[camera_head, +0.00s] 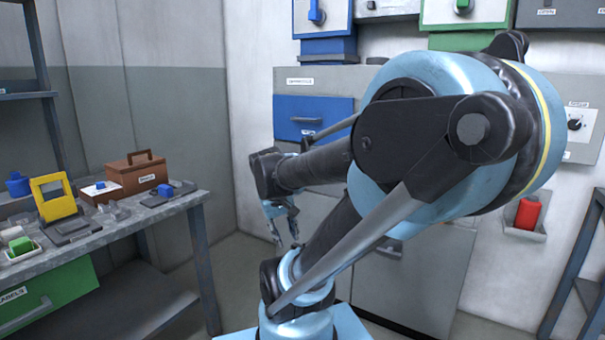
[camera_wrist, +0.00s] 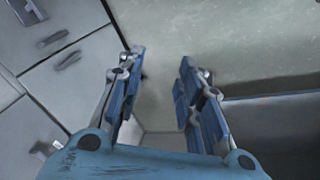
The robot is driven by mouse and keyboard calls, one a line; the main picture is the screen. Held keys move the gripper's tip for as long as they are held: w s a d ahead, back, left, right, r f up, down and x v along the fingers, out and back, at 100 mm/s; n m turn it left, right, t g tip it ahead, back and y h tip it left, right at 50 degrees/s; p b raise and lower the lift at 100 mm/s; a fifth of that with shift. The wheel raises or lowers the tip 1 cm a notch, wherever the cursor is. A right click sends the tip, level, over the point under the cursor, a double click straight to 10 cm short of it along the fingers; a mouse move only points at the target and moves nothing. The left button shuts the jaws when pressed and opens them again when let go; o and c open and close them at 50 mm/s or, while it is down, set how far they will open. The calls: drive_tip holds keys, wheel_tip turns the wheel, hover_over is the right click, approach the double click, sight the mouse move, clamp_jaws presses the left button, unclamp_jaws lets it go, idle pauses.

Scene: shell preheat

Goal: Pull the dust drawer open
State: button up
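My gripper (camera_head: 281,218) hangs in front of the grey cabinet, fingers pointing down, left of my arm. In the wrist view my gripper (camera_wrist: 162,58) has its two blue fingers apart with nothing between them. Grey fronts with handles (camera_wrist: 67,60) lie to the left of the fingers, apart from them. In the head view a lower grey front (camera_head: 415,285) with a handle (camera_head: 390,250) is partly hidden by my arm. A blue drawer (camera_head: 313,118) sits higher up and looks shut. I cannot read which front is the dust drawer.
A workbench (camera_head: 165,215) at left carries a brown toolbox (camera_head: 137,170), a yellow frame (camera_head: 52,198) and small parts. A green drawer (camera_head: 45,295) is under it. A red item (camera_head: 527,213) sits in a wall holder at right. Floor near the back left corner is clear.

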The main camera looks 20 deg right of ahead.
drive_tip(key=w+d+r+h, duration=0.2)
drive_tip(key=w+d, duration=0.1)
drive_tip(key=w, duration=0.5)
drive_tip(key=w+d+r+n+h, duration=0.1)
drive_tip(key=w+d+r+h, duration=0.15)
drive_tip(key=w, duration=0.45)
drive_tip(key=w+d+r+h, duration=0.2)
drive_tip(key=w+d+h, duration=0.1)
drive_tip(key=w, duration=0.5)
drive_tip(key=w+a+f+n+t+h, duration=0.15)
drive_tip(key=w+h, duration=0.25)
drive_tip(key=w, duration=0.6)
drive_tip(key=w+f+t+h, duration=0.1)
drive_tip(key=w+f+h, duration=0.15)
drive_tip(key=w, duration=0.65)
drive_tip(key=shift+h, duration=0.4)
drive_tip(key=x, duration=1.7)
drive_tip(key=shift+w+d+r, duration=0.1)
drive_tip(key=shift+w, duration=0.3)
clamp_jaws()
